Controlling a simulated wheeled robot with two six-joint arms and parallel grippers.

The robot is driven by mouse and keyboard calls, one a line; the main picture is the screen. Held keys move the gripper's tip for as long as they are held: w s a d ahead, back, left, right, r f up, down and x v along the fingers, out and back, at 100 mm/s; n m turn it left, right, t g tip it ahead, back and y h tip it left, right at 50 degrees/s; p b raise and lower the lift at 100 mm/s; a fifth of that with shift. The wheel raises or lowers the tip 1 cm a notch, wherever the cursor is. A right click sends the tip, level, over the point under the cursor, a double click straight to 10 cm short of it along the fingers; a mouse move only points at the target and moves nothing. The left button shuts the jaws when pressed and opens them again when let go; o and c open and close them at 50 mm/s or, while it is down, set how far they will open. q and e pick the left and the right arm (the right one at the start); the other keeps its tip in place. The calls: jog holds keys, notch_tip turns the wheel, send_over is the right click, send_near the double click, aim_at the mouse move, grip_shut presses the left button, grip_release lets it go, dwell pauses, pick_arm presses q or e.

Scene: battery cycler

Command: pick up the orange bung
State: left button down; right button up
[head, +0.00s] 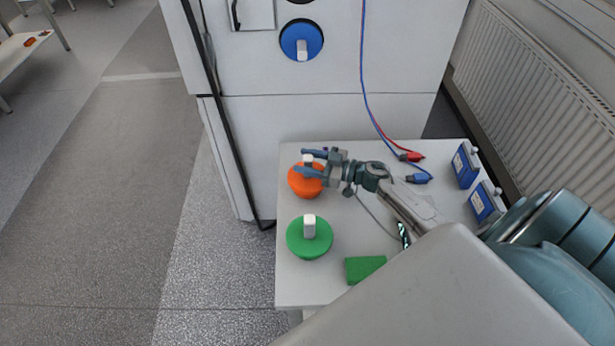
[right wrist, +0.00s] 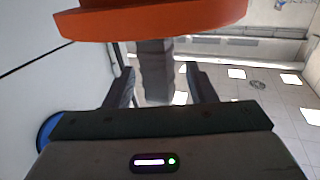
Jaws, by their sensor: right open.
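The orange bung (head: 302,186) sits at the back left of the white table, a round disc with a pale upright knob (head: 308,159). My right gripper (head: 309,162) reaches it from the right, its two fingers on either side of the knob. In the right wrist view the orange disc (right wrist: 150,20) fills the top. Its knob (right wrist: 155,70) stands between the open fingers (right wrist: 159,78), with gaps visible on both sides. My left gripper is not in view.
A green bung (head: 309,240) and a green block (head: 364,268) stand nearer on the table (head: 292,285). Two blue batteries (head: 465,166) are at the right. Red and blue clips (head: 412,157) on cables lie behind my right arm. A blue bung (head: 301,36) sits in the white cabinet (head: 330,120).

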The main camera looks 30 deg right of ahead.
grip_shut()
jog(key=shift+d+r, duration=0.1)
jog(key=shift+r, duration=0.05)
notch_tip(320, 180, up, 9)
jog(key=shift+r+b, duration=0.2)
jog(key=shift+b, duration=0.25)
jog(key=shift+r+p, duration=0.55)
jog(key=shift+r, duration=0.25)
notch_tip(320, 180, up, 4)
jog(key=p, duration=0.5)
jog(key=shift+f, duration=0.1)
